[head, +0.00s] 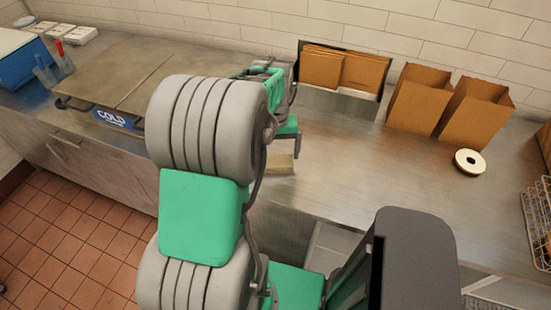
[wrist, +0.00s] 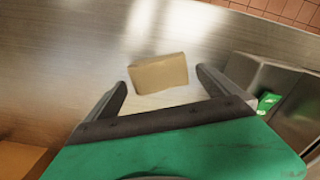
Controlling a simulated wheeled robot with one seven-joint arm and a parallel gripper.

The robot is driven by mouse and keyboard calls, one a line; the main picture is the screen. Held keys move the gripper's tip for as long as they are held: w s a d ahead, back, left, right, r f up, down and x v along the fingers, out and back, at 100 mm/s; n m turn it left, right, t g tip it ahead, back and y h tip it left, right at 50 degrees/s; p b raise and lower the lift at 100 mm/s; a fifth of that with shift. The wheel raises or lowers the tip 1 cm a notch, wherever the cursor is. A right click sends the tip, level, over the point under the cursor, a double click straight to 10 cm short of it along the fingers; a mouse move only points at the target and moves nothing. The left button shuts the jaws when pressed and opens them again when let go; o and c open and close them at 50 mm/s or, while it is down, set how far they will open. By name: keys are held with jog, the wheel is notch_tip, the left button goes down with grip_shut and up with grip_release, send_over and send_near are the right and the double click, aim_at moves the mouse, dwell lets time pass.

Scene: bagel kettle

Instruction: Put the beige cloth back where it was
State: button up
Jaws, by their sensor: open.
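The beige cloth (wrist: 159,73) is a small folded block lying on the steel counter. In the wrist view it sits just beyond my fingertips, roughly centred between them. In the head view a part of the cloth (head: 281,164) shows near the counter's front edge, partly hidden by my arm. My gripper (wrist: 162,88) is open and empty, with its two dark fingers spread wide. In the head view the gripper (head: 287,132) is mostly hidden behind my arm, above the counter near the cloth.
A holder with brown bags (head: 342,69) stands against the wall, with two open paper bags (head: 421,99) to its right. A tape roll (head: 470,162) and wire basket (head: 539,215) are at the right. A lidded cold well (head: 118,119) is at the left. The counter's middle right is clear.

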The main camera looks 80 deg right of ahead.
aim_at(275, 162)
notch_tip(275, 162, up, 9)
jog(key=b, duration=0.1)
jog(key=w+a+r+n+t+h, duration=0.1)
jog(key=w+a+n, duration=0.3)
jog(key=w+a, duration=0.55)
jog(key=w+a+r+n, duration=0.1)
jog(key=w+a+n, duration=0.35)
jog(key=w, duration=0.85)
jog(key=w+a+n+t, duration=0.1)
jog(key=w+a+n, duration=0.1)
jog(key=a, duration=1.1)
jog(key=w+a+n+t+y, duration=0.1)
jog(key=a+n, duration=0.3)
jog(key=a, duration=1)
jog(key=shift+w+f+t, duration=0.15)
jog(key=shift+w+t, duration=0.2)
jog(key=shift+t, duration=0.25)
jog(key=shift+d, duration=0.1)
